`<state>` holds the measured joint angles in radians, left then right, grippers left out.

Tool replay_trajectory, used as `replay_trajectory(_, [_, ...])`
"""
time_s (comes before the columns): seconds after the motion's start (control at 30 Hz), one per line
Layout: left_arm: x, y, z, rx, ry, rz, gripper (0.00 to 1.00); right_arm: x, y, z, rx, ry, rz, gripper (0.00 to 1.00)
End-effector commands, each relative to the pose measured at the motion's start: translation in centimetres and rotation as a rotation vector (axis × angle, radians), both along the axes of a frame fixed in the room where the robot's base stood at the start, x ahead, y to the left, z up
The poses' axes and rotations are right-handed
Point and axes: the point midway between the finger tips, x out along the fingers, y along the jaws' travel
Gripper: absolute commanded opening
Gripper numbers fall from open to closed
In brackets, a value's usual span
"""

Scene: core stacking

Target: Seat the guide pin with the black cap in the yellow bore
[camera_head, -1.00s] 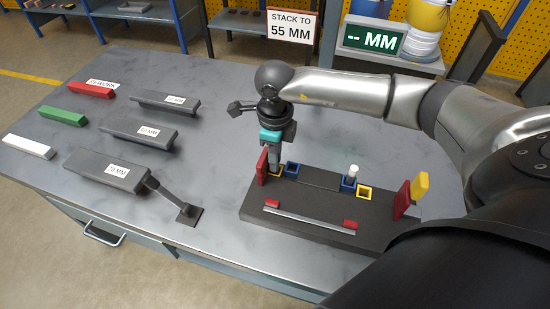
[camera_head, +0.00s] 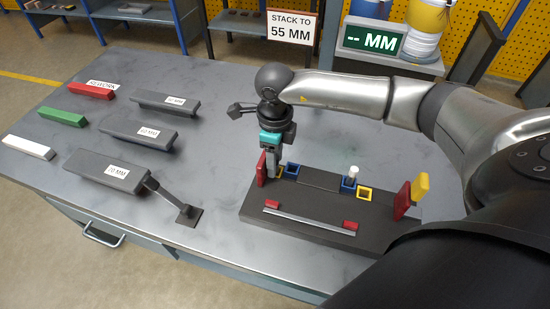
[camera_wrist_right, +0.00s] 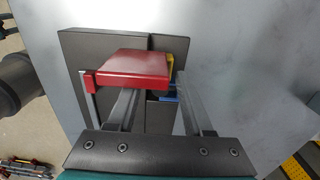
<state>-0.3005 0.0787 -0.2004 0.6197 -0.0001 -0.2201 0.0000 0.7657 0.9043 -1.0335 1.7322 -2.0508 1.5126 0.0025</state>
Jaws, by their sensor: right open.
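The fixture's left yellow bore (camera_head: 278,173) shows as a square collar, partly hidden by my right gripper (camera_head: 271,170). A second yellow bore (camera_head: 364,192) sits at the right, looking empty. A pin with a white cap (camera_head: 354,172) stands upright in the blue bore (camera_head: 347,186) beside it. My right gripper points down just behind the left red block (camera_head: 261,168). In the right wrist view its fingers are apart, with the red block (camera_wrist_right: 133,68) covering much of the space between them. I cannot make out the black-capped pin. My left gripper is not in view.
The dark fixture base (camera_head: 300,226) carries a thin rail with red ends, and a right red block (camera_head: 403,200) with a yellow block (camera_head: 419,187). Grey labelled blocks (camera_head: 138,132) and red, green and white bars lie left.

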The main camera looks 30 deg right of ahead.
Motion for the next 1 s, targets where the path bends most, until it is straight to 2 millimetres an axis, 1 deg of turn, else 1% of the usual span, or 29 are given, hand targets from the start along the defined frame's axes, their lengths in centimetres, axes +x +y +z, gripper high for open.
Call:
replay_trajectory(0.17, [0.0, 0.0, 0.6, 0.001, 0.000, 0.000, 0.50, 0.1, 0.0, 3.0, 0.000, -0.005, 0.001, 0.51])
replay_trajectory(0.4, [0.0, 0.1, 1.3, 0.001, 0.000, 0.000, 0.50, 0.1, 0.0, 8.4, 0.000, -0.006, 0.001, 0.51])
replay_trajectory(0.5, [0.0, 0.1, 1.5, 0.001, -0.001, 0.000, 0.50, 0.1, 0.0, 10.1, 0.000, -0.004, 0.001, 0.51])
replay_trajectory(0.6, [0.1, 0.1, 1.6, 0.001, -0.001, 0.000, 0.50, 0.1, 0.0, 11.3, 0.002, -0.004, 0.000, 0.51])
replay_trajectory(0.77, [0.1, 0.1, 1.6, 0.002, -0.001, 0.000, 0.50, 0.0, 0.0, 12.1, 0.000, -0.001, 0.000, 0.51])
replay_trajectory(1.0, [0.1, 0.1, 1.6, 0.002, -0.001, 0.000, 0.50, 0.0, 0.0, 12.2, 0.001, -0.001, 0.000, 0.51])
